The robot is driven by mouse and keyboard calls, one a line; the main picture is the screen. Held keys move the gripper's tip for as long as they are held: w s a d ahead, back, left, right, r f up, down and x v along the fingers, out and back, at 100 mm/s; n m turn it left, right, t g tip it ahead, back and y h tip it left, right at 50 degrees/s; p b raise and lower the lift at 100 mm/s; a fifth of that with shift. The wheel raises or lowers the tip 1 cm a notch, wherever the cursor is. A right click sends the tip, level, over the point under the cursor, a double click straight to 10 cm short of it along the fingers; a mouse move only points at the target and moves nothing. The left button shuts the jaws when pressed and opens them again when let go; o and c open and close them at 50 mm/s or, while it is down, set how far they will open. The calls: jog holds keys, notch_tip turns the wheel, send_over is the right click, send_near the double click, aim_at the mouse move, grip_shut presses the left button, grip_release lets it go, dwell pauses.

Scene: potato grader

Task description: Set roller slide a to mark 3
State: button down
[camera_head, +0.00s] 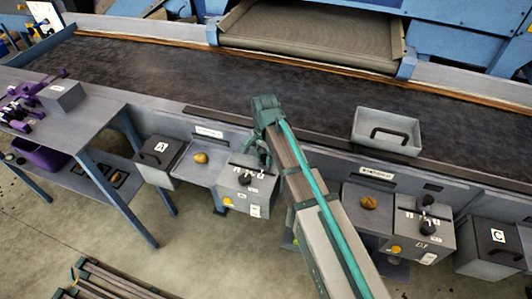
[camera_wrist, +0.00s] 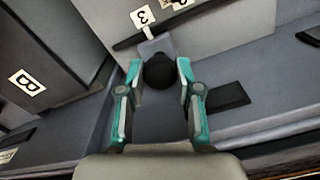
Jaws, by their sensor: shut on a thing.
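My gripper (camera_wrist: 159,76) is shut on a round black knob (camera_wrist: 159,71) in the wrist view, one finger on each side. The knob stands on a small grey plate at a dark slot (camera_wrist: 128,43). A white tag marked 3 (camera_wrist: 141,16) is just beyond the plate, roughly in line with the knob. Another tag (camera_wrist: 181,4) is cut off at the top edge. In the head view my gripper (camera_head: 262,146) is at the back of the left grey control box (camera_head: 236,193); the held knob cannot be made out there.
A second control box (camera_head: 417,240) with a black knob stands to the right. A grey bin marked A (camera_head: 151,166) is at left, one marked C (camera_head: 492,250) at right. A dark belt (camera_head: 170,73) runs behind.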

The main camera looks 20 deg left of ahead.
jog(key=c, duration=0.8)
grip_release()
jog(key=shift+d, duration=0.25)
notch_tip(320, 180, up, 12)
jog(key=shift+r, duration=0.1)
jog(key=shift+a, duration=0.1)
